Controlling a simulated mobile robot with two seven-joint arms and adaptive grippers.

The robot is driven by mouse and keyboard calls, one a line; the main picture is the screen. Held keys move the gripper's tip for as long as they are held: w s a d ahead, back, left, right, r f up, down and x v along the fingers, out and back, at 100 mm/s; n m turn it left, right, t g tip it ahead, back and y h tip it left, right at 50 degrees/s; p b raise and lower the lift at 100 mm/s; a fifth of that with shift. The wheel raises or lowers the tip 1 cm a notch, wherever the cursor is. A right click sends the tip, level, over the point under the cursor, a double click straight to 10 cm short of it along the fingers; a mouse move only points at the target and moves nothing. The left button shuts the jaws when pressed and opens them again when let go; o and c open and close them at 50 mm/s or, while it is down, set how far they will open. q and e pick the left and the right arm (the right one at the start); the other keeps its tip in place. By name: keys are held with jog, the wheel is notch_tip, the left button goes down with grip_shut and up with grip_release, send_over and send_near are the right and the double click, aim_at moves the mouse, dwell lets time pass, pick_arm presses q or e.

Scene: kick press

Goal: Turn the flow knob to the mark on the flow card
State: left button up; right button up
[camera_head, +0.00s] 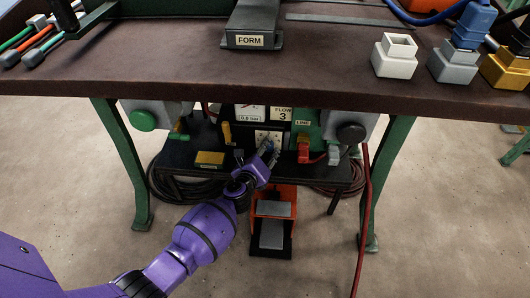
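The flow card (282,114) is white, reads "FLOW 3" and sits on the dark unit under the bench. Below it is a pale dial plate (262,134) with small dark marks. My purple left arm reaches in from the lower left, and my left gripper (267,149) is at the lower part of this plate. The gripper covers the place where the flow knob would show, so the knob and its pointer cannot be made out. Whether the fingers are open or shut on it is too small to tell. My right gripper is out of view.
The bench edge (300,98) overhangs the low shelf (180,158). A gauge (249,112), a yellow lever (227,133), a yellow block (209,159) and a red valve (304,152) surround the plate. An orange pedal (273,208) stands below. A red hose (364,220) hangs at right.

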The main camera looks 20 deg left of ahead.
pick_arm(q)
jog(key=shift+w, duration=0.35)
jog(key=c, duration=1)
jog(key=shift+s+a+f, duration=0.1)
